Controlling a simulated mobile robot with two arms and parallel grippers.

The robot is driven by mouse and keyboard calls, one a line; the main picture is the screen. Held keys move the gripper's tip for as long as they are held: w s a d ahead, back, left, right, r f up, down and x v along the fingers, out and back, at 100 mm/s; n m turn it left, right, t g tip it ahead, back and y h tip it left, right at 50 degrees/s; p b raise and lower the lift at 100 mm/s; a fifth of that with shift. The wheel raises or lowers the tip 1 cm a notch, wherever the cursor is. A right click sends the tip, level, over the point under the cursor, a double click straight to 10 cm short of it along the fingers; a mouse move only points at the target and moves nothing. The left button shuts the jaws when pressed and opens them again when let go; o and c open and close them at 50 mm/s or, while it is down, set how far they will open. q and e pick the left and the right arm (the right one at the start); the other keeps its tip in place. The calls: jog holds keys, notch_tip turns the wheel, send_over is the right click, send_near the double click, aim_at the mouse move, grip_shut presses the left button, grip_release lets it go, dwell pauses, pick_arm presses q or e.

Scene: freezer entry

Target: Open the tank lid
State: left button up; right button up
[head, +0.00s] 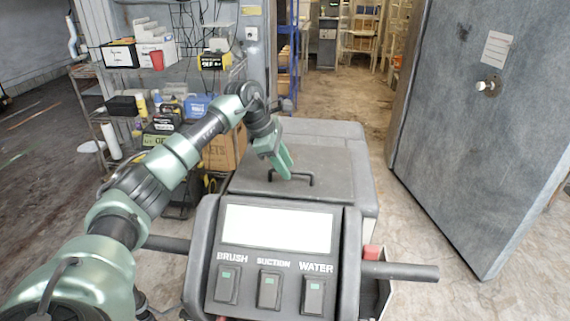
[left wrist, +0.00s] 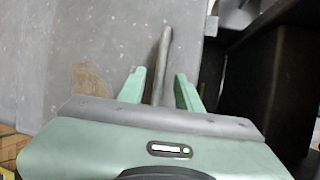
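The tank lid (head: 330,172) is a flat grey cover, lying shut on the tank behind the control panel. A dark bar handle (head: 311,179) stands up from it. My left gripper (head: 284,172) reaches down from the upper left to the handle's left part. In the left wrist view, the handle (left wrist: 164,55) runs between the two green fingers of my left gripper (left wrist: 159,80). The fingers are apart, with a gap showing on each side of the bar. Whether either finger touches the bar is hard to tell. My right gripper is not in view.
The machine's control panel (head: 275,255) with BRUSH, SUCTION and WATER switches stands in front of the lid. A push handle (head: 405,271) sticks out right. A loaded shelf (head: 120,112) is at left, and a grey door (head: 480,130) stands open at right. Floor lies free between machine and door.

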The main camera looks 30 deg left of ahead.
pick_arm(q)
jog(key=shift+c, duration=0.3)
grip_shut()
dwell(1.2)
